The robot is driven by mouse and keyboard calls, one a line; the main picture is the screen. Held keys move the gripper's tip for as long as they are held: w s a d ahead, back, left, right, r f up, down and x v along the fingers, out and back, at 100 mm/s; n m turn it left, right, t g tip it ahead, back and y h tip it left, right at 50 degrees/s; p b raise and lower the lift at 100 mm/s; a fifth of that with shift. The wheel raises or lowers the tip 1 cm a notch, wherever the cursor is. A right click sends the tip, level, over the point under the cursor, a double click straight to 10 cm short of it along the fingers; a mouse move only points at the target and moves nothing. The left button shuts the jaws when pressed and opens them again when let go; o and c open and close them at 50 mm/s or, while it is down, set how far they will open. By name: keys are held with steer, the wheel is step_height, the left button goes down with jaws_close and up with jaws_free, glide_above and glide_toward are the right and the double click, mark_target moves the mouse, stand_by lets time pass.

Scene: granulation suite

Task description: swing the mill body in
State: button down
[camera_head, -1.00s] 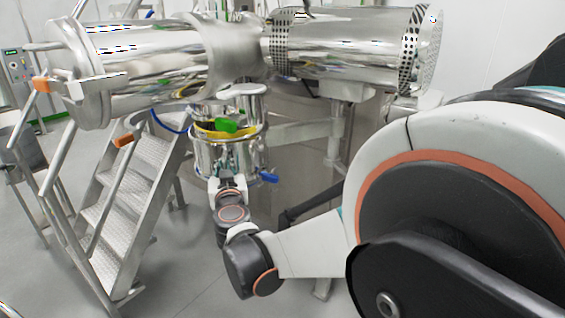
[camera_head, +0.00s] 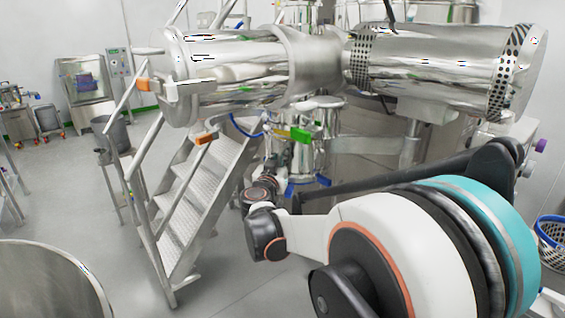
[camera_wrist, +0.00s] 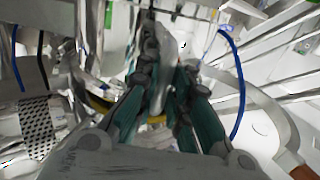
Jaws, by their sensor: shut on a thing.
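The mill body (camera_head: 303,158) is a shiny upright steel cylinder under the large horizontal steel housing (camera_head: 235,75) in the head view. A green part (camera_head: 300,134) is near its top and blue parts (camera_head: 300,188) are near its bottom. My gripper (camera_head: 271,160) is at its left side, small and partly hidden. In the wrist view my gripper's teal fingers (camera_wrist: 167,48) are closed on a pale, bar-like handle (camera_wrist: 170,30). How this handle joins the mill body cannot be made out.
Steel steps (camera_head: 205,190) with railings stand close to the left of my arm. A large round steel vessel (camera_head: 50,280) is at the lower left. A blue-rimmed basket (camera_head: 552,232) is at the right edge. Grey floor between vessel and steps is clear.

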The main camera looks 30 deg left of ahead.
steer(key=shift+s+a+r, duration=0.2)
steer(key=shift+a+r, duration=0.05)
steer(key=shift+a, duration=0.15)
steer(key=c, duration=2)
jaws_free()
steer(key=o, duration=0.3)
steer(key=shift+a, duration=0.2)
steer(key=shift+o, duration=0.2)
steer(key=shift+w+d+f, duration=0.1)
steer(key=shift+d, duration=0.25)
